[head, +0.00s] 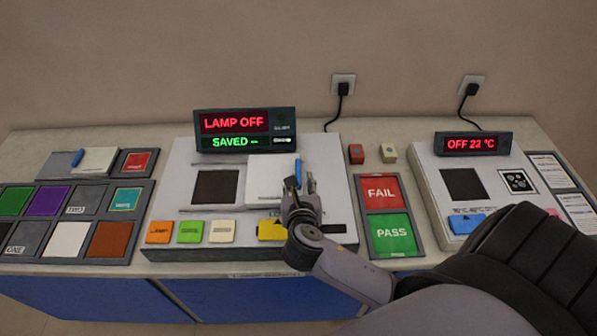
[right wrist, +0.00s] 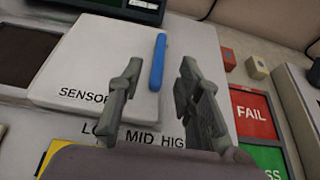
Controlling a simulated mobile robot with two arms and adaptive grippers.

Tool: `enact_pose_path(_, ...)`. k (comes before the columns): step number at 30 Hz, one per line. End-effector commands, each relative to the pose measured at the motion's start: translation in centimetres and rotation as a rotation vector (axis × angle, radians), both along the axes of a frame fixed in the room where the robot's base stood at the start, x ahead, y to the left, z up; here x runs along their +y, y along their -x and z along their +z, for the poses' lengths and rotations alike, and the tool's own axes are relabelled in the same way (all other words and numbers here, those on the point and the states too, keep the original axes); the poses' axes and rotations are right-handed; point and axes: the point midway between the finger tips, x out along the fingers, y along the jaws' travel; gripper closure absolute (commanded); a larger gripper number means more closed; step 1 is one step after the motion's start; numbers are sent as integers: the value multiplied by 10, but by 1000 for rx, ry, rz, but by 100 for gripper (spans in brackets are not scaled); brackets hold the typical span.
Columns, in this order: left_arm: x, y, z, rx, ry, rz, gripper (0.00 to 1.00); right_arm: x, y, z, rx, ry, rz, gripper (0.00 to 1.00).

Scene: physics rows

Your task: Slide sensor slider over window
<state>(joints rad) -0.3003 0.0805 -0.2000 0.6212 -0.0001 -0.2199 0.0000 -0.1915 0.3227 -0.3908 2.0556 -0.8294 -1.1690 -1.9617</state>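The sensor slider (head: 268,174) is a white plate with a blue upright handle (head: 298,168) on its right edge. It lies on the light-grey middle console, to the right of the dark square window (head: 215,187), which is uncovered. In the right wrist view the slider (right wrist: 95,62) shows part of the word SENSOR, and its blue handle (right wrist: 157,62) appears between my fingers. My right gripper (head: 299,184) is open over the slider's right edge; its fingertips (right wrist: 160,75) stand apart, with no visible contact on the handle. My left gripper is not in view.
A display (head: 245,129) reading LAMP OFF and SAVED stands behind the slider. Orange, green and cream buttons (head: 190,232) and a yellow slider (head: 271,230) line the console's front. FAIL and PASS pads (head: 390,215) and a second console (head: 440,180) stand to the right.

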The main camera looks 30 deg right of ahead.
Motion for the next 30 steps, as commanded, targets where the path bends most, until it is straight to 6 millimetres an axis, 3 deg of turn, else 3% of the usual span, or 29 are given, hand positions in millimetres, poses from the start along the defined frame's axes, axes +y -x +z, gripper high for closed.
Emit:
enact_pose_path(3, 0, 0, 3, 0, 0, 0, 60, -12, -19, -8, -1, 2, -1, 68)
enact_pose_path(9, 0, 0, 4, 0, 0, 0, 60, -24, -39, -18, -1, 1, -1, 68)
enact_pose_path(21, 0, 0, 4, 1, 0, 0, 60, -28, -45, -22, 0, -1, 0, 68)
enact_pose_path(30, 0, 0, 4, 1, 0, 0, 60, -27, -45, -22, 0, 0, 0, 87)
